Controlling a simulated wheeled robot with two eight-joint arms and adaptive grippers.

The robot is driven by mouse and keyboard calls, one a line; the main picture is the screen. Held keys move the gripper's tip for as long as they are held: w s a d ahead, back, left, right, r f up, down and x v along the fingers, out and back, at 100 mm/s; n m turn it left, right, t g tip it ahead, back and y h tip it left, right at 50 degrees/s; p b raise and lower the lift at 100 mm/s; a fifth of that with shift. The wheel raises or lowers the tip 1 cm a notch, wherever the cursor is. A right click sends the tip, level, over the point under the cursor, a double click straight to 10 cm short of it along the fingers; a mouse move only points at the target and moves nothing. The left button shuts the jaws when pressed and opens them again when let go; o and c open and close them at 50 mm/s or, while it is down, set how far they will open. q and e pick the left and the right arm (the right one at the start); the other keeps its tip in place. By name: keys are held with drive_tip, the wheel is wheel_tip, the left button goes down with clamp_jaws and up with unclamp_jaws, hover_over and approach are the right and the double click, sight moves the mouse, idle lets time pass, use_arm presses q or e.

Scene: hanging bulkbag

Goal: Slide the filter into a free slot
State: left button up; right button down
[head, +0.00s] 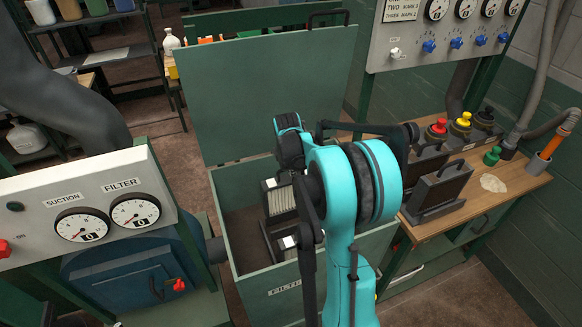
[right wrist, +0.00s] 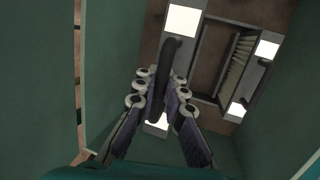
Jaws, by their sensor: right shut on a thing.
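My right gripper (right wrist: 161,82) is shut on a dark bar-shaped handle (right wrist: 171,55), seen from above in the right wrist view. The handle appears to belong to a filter whose body is mostly hidden by the fingers. Beside it is a pleated filter (right wrist: 234,66) in a dark frame with white labels. I cannot tell whether the held filter touches the box floor. My left gripper is out of view.
The box's green lid (head: 265,90) stands raised behind it. A gauge panel (head: 95,210) stands at the left. On the wooden bench (head: 500,195) at the right are dark framed panels with handles (head: 440,187) and red and yellow knobs (head: 438,128).

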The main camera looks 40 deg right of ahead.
sight(291, 178)
drive_tip(key=shift+f+b, duration=1.45)
drive_tip(key=shift+f, duration=0.95)
drive_tip(key=shift+w+f+b, duration=0.1)
drive_tip(key=shift+f+b, duration=0.2)
drive_tip(key=shift+f, duration=0.05)
drive_tip(key=shift+f+b, duration=2.65)
drive_tip(key=shift+f, duration=1.05)
drive_tip(key=c, duration=1.5)
unclamp_jaws()
drive_tip(key=shift+r, duration=0.1)
drive_tip(key=v, duration=1.2)
drive_tip(key=shift+a, duration=0.1)
